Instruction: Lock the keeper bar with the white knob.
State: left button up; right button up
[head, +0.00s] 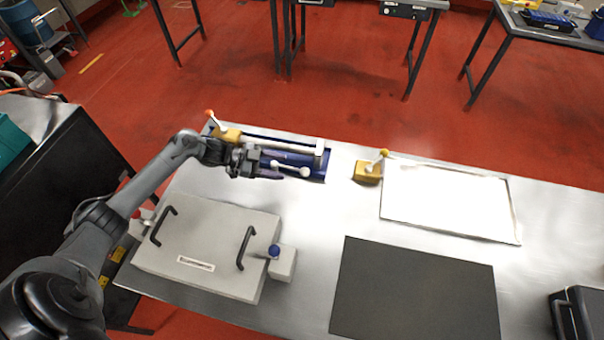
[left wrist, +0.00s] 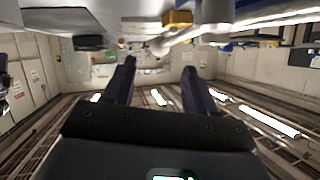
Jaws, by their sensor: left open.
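The white keeper bar (head: 275,146) lies along the blue tray (head: 316,176) at the back of the table. A yellow block (head: 230,135) with an orange knob (head: 210,114) is at its left end. A short white lever with a round white knob (head: 304,171) sits at the tray's front right. My left gripper (head: 281,167) is open over the tray's front, its fingers beside this lever and partly hiding it. Contact cannot be told. My right gripper is out of view.
A grey lidded box (head: 208,225) with black handles, a red knob and a blue knob (head: 274,251) stands in front. A yellow block with a knob (head: 368,172) stands right of the tray, by a white panel (head: 450,200). A dark mat (head: 415,290) lies front right.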

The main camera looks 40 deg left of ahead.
aim_at(300, 171)
pick_arm(q)
jog(key=x, duration=0.9)
jog(key=shift+w+d+f+b, duration=0.15)
jog(key=shift+d+b, duration=0.1)
jog(key=shift+b, duration=0.15)
grip_shut()
